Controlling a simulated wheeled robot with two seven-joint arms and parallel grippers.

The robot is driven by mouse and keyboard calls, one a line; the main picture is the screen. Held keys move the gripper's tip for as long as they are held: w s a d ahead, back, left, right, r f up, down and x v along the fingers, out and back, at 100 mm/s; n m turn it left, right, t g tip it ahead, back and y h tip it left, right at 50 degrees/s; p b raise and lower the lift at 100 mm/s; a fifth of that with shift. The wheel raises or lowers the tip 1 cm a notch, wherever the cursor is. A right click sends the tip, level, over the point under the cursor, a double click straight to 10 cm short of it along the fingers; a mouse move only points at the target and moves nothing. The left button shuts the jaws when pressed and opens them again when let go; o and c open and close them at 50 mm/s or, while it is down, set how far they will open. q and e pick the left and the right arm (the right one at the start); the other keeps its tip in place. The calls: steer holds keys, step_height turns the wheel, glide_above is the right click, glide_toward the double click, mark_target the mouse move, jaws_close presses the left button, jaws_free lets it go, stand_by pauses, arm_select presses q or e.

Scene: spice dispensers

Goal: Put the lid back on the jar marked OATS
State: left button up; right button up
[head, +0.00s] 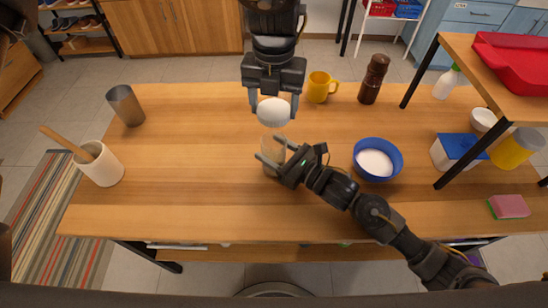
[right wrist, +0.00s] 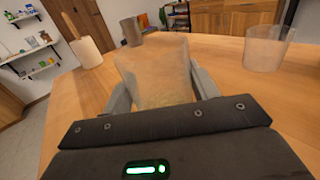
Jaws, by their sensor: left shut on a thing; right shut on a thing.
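The white ribbed lid (head: 273,112) is held between the fingers of my left gripper (head: 274,106), above the table. My right gripper (head: 272,160) is shut on a clear jar (head: 273,150), which stands below and in front of the lid in the head view. In the right wrist view the jar (right wrist: 158,75) is see-through, with tan contents low down and a finger on each side. Its top shows no lid. No OATS marking can be read.
Another clear vessel (right wrist: 268,48) stands on the table in the right wrist view. A blue bowl (head: 378,160) of white stuff is right of my right gripper. A yellow mug (head: 320,87) and brown grinder (head: 374,80) stand behind. A metal cup (head: 126,106) and spoon crock (head: 101,166) are left.

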arm_select(q)
steer(key=shift+f, duration=2.5)
steer(key=shift+f, duration=0.15)
steer(key=shift+f, duration=0.75)
steer(key=shift+f, duration=0.55)
